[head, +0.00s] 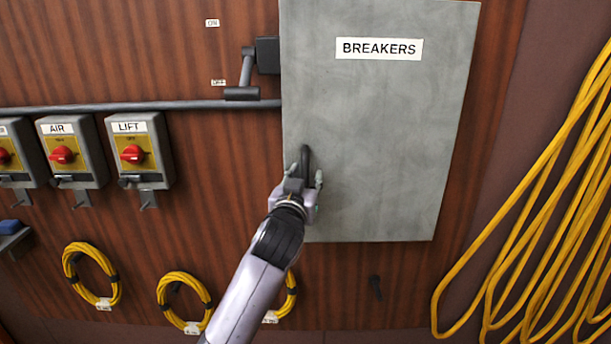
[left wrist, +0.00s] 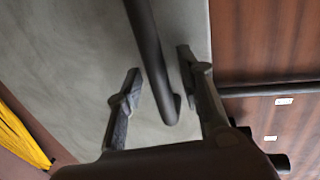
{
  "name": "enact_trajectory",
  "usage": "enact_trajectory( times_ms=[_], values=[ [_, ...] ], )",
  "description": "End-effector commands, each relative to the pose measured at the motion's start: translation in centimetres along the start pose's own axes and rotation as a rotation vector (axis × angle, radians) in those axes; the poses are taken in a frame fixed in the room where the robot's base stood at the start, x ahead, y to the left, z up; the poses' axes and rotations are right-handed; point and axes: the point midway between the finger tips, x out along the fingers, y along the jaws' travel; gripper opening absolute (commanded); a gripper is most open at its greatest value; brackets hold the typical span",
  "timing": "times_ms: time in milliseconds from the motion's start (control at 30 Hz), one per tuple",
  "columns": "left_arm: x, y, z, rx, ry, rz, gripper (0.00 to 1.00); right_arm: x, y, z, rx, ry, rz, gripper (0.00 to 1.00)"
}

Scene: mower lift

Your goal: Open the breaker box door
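The grey breaker box door (head: 400,140), labelled BREAKERS, is closed on the wood-panelled wall in the head view. Its dark bar handle (head: 305,154) is at the door's lower left; my gripper hides part of it. My left gripper (head: 303,181) is at the handle. In the left wrist view the door (left wrist: 70,55) fills the left and middle. There the handle (left wrist: 150,50) runs between the two open fingers of my left gripper (left wrist: 158,68), with a visible gap on each side. My right gripper is not in view.
A dark lever (head: 245,72) and a horizontal pipe (head: 190,105) are left of the box. AIR (head: 72,150) and LIFT (head: 138,150) switch boxes are further left. Yellow cable coils (head: 92,275) hang below. A large yellow cable bundle (head: 530,210) hangs at the right.

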Motion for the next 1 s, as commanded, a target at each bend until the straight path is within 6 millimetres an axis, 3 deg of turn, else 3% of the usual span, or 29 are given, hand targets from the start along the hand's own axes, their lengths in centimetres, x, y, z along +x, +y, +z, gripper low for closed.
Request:
enact_trajectory(
  times_ms=[233, 733, 1000],
  values=[
    [0.02, 0.02, -0.01, 0.0, 0.001, 0.0, 0.34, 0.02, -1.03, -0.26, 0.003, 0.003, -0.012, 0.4],
    [-0.01, 0.03, 0.0, 0.0, 0.0, 0.0, 0.01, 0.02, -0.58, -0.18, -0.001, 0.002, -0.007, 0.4],
    [-0.01, 0.03, 0.0, 0.0, 0.0, 0.001, 0.0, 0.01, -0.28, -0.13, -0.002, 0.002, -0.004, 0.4]
  ],
)
